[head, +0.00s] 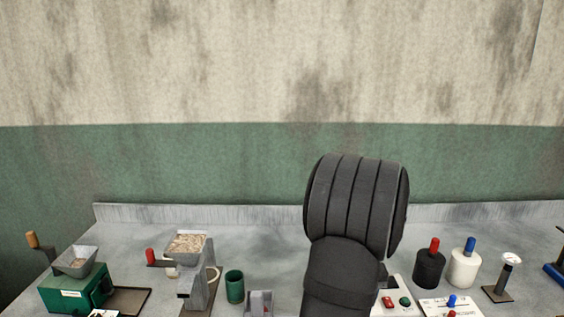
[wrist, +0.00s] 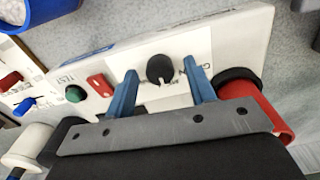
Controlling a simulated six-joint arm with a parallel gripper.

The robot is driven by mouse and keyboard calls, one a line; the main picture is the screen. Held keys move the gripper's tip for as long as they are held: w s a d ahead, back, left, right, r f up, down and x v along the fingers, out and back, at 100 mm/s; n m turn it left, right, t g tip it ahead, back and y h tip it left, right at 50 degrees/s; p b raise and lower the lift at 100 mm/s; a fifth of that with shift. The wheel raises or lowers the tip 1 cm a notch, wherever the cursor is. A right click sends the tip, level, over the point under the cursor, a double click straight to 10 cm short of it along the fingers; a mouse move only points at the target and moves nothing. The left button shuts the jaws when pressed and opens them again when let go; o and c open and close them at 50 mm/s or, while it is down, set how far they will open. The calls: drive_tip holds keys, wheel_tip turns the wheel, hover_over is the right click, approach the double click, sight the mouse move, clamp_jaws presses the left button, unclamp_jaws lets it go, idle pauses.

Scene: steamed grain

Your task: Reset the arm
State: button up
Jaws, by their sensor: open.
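My gripper (wrist: 160,72) shows in the wrist view with its two blue fingers spread apart and nothing held between them. A black round knob (wrist: 160,69) on a white panel (wrist: 228,45) appears between the fingertips. I cannot tell how far the fingers are from the knob or whether they touch it. In the head view my dark arm rises at centre right and my gripper is hidden behind or below it.
A red switch (wrist: 101,86) and a green button (wrist: 75,94) sit left of the knob. On the bench (head: 130,222), a green machine (head: 75,291), a tray of grain (head: 187,246), a green cup (head: 235,287), and black (head: 429,269) and white (head: 463,269) canisters stand around my arm.

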wheel_tip(320, 180, up, 9)
idle(0.4)
